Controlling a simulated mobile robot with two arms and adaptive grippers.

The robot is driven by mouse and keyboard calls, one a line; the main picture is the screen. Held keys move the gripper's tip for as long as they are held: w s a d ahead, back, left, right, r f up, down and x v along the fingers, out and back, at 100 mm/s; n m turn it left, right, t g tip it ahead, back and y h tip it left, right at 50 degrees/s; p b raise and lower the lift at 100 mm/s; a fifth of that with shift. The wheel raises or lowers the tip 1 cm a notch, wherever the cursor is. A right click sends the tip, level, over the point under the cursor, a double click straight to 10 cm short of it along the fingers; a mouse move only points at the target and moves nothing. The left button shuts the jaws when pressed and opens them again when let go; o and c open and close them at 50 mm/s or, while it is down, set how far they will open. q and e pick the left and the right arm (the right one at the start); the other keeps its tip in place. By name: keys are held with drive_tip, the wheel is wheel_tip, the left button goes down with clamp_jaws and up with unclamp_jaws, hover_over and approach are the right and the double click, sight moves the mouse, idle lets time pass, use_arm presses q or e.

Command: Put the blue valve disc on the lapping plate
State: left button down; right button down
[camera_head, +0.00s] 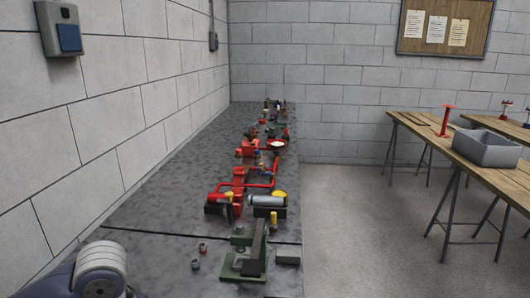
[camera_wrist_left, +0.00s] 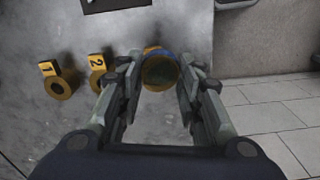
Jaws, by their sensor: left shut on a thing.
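In the left wrist view my left gripper (camera_wrist_left: 160,90) is shut on a round piece with a brass-coloured body, a blue band on its rim and a dark greenish face, which I take to be the blue valve disc (camera_wrist_left: 160,72). The piece sits between the two fingertips, over or near the grey bench top; its height is unclear. I cannot make out the lapping plate for certain in either view. The head view shows part of my left arm at the lower left, but not the gripper. My right gripper is in neither view.
Two brass rings with yellow tags, 1 (camera_wrist_left: 62,84) and 2 (camera_wrist_left: 100,76), lie left of the gripper. A green fixture (camera_head: 243,262), a grey block (camera_head: 288,254) and small red and blue cups (camera_head: 195,264) stand on the near bench. Red pipework (camera_head: 262,184) is farther back.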

use_arm(q)
drive_tip(key=m, duration=0.2)
drive_tip(key=d+m, duration=0.1)
drive_tip(key=m, duration=0.1)
drive_tip(key=shift+d+r, duration=0.15)
drive_tip(key=m, duration=0.2)
drive_tip(key=d+m, duration=0.1)
drive_tip(key=shift+s+r+m, duration=0.15)
drive_tip(key=shift+s+m, duration=0.05)
drive_tip(key=shift+m, duration=0.2)
drive_tip(key=m, duration=0.2)
drive_tip(key=d+m, duration=0.1)
drive_tip(key=m, duration=0.4)
drive_tip(key=shift+s+d+r, duration=0.15)
drive_tip(key=shift+s+d, duration=0.1)
drive_tip(key=shift+d, duration=0.1)
drive_tip(key=shift+s, duration=0.1)
